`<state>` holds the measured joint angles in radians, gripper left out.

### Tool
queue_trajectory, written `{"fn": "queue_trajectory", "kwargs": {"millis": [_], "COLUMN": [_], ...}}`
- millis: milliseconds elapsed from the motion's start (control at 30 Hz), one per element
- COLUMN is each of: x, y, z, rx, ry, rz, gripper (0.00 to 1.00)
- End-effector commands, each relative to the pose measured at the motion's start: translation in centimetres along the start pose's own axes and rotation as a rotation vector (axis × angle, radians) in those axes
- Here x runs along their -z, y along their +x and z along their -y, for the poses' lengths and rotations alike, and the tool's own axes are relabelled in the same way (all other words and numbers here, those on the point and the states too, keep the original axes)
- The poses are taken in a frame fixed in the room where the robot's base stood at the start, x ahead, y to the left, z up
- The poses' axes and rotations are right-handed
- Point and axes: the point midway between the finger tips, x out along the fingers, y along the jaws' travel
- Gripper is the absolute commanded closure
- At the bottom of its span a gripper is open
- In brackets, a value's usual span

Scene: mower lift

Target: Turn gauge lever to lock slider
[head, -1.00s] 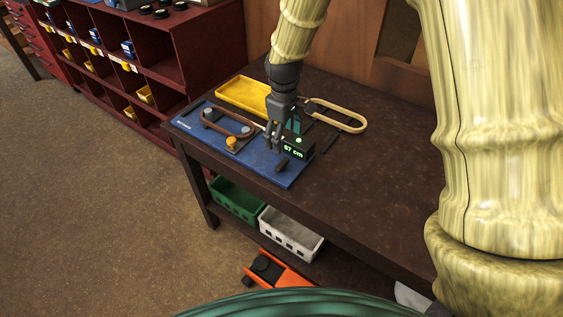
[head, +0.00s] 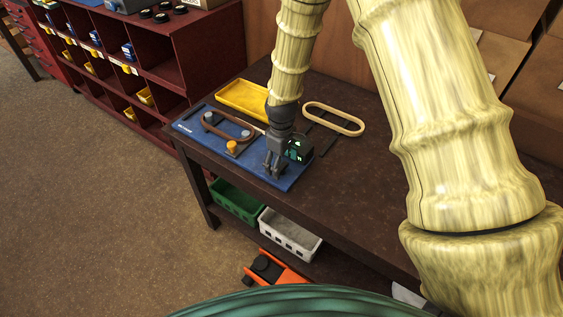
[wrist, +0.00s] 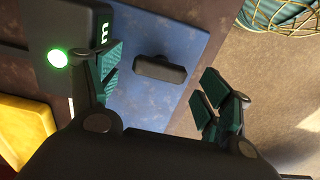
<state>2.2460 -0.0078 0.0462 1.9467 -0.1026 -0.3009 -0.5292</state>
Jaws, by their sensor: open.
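A blue board (head: 186,128) lies on the dark bench. A black gauge box (head: 299,150) stands on its right part; in the wrist view the box (wrist: 88,25) shows a lit green button and part of a display. A short dark lever (wrist: 160,70) lies on the blue board in the wrist view, apart from the gauge box. My gripper (head: 272,173) is over the right front of the board and hides the lever in the head view. In the wrist view its open fingers (wrist: 161,84) are on either side of the lever, with gaps; nothing is held.
A brown belt (head: 228,118) and an orange knob (head: 231,147) are on the board's left part. A yellow tray (head: 242,98) and a pale loop belt (head: 334,117) lie behind. Green (head: 235,203) and white (head: 289,234) bins sit below. The bench's right front is clear.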

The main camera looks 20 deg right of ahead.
Motion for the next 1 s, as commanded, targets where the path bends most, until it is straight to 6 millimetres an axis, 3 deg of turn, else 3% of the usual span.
{"fn": "queue_trajectory", "kwargs": {"millis": [500,767,1000], "x": [-0.02,-0.02,-0.02], "y": [0.99,0.98,0.99], "z": [0.03,0.04,0.06], "rx": [0.0,0.001,0.001], "ry": [0.0,0.0,0.011], "rz": [0.0,0.0,0.0], "gripper": [0.21,0.67,0.67]}}
